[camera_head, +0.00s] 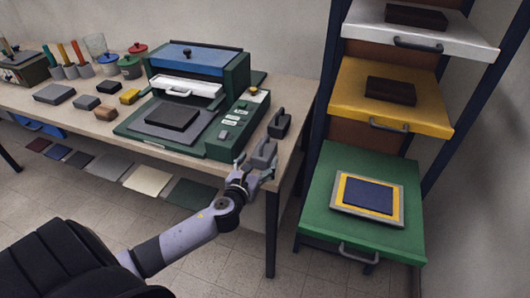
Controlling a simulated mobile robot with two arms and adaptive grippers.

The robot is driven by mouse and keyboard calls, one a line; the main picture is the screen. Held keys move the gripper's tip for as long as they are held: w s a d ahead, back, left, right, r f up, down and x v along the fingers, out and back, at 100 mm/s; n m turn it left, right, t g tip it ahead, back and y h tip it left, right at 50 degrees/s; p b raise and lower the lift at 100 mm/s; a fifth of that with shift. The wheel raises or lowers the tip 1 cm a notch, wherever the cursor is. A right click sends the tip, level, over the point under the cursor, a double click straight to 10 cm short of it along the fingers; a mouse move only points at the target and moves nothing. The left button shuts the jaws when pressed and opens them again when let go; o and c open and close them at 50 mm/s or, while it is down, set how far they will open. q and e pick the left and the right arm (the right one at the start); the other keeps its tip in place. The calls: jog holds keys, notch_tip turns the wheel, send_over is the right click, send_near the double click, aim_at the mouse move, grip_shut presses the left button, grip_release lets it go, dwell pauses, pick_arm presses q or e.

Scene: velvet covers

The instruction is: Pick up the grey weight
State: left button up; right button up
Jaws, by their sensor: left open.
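The grey weight (265,152), a block with a handle on top, stands on the table's (298,92) right end near the front edge. My left gripper (257,169) is at that edge, close in front of the weight, with its fingers open. It overlaps the lower part of the weight in the picture, and I cannot tell whether they touch. My right gripper is out of view.
A black weight (279,123) stands just behind the grey one. A green press (222,140) is close on the left. A shelf rack with a green drawer (318,190) stands to the right, across a narrow gap.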

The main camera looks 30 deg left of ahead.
aim_at(264, 152)
pick_arm(q)
jog(key=shift+x, duration=3.05)
grip_shut()
jog(key=shift+w+a+r, duration=0.1)
jog(key=shift+r, duration=0.15)
